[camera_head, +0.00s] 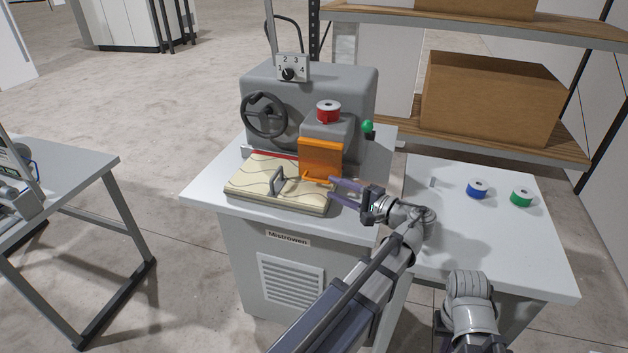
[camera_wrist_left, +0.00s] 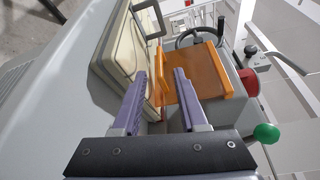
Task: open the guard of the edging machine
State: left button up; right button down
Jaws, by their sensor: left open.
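The edging machine (camera_head: 350,88) is a grey housing on a white cabinet. Its orange guard (camera_head: 320,157) is down at the front, above the cream quilted panel (camera_head: 254,178). The guard also shows in the wrist view (camera_wrist_left: 200,85), with a narrow orange lip or handle on its near side. My left gripper (camera_head: 332,189) is open at the guard's lower right. In the wrist view its two purple fingers (camera_wrist_left: 156,78) point at the guard, and the lip lies roughly between their tips. I cannot tell whether they touch it. My right gripper is out of view.
A handle (camera_head: 278,182) stands up from the panel. The machine carries a handwheel (camera_head: 263,115), a numbered dial (camera_head: 290,73), a red spool (camera_head: 327,110) and a green button (camera_head: 368,126). A blue spool (camera_head: 477,188) and a green spool (camera_head: 521,196) stand on the right table.

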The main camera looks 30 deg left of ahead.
aim_at(316, 181)
pick_arm(q)
jog(key=a, duration=0.4)
jog(key=w+a, duration=0.1)
jog(key=a, duration=0.2)
jog(key=shift+f+b, duration=0.3)
jog(key=shift+f, duration=0.05)
jog(key=shift+c, duration=0.4)
grip_shut()
dwell(0.6)
